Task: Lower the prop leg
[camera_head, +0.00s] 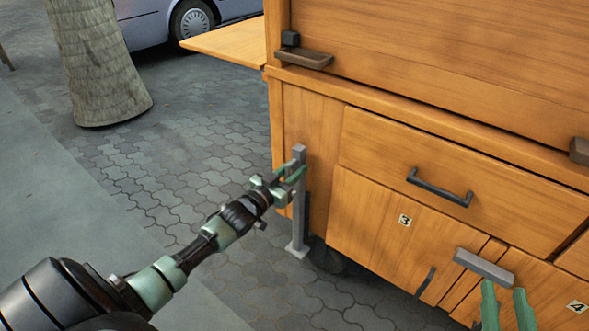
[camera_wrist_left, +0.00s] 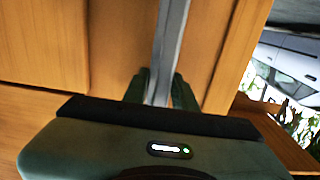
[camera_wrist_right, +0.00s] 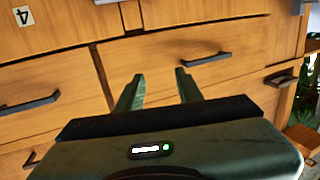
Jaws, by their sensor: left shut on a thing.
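The grey metal prop leg (camera_head: 297,225) stands upright at the left front corner of the wooden cart (camera_head: 312,130). Its flat foot is at or very near the paving; I cannot tell whether it touches. My left gripper (camera_head: 290,175) is shut on the upper part of the leg. In the left wrist view the leg (camera_wrist_left: 170,50) runs between the two green fingers (camera_wrist_left: 160,90). My right gripper (camera_head: 507,305) is open and empty in front of the cart's lower right. In the right wrist view its fingers (camera_wrist_right: 158,90) are apart, facing the drawer fronts.
The cart has dark handles (camera_head: 440,187), number labels (camera_head: 405,220) and a grey bar (camera_head: 484,267) low on its front. A side shelf (camera_head: 230,42) juts out left. A tree trunk (camera_head: 95,60) and a car (camera_head: 160,20) stand behind. Paving left of the cart is clear.

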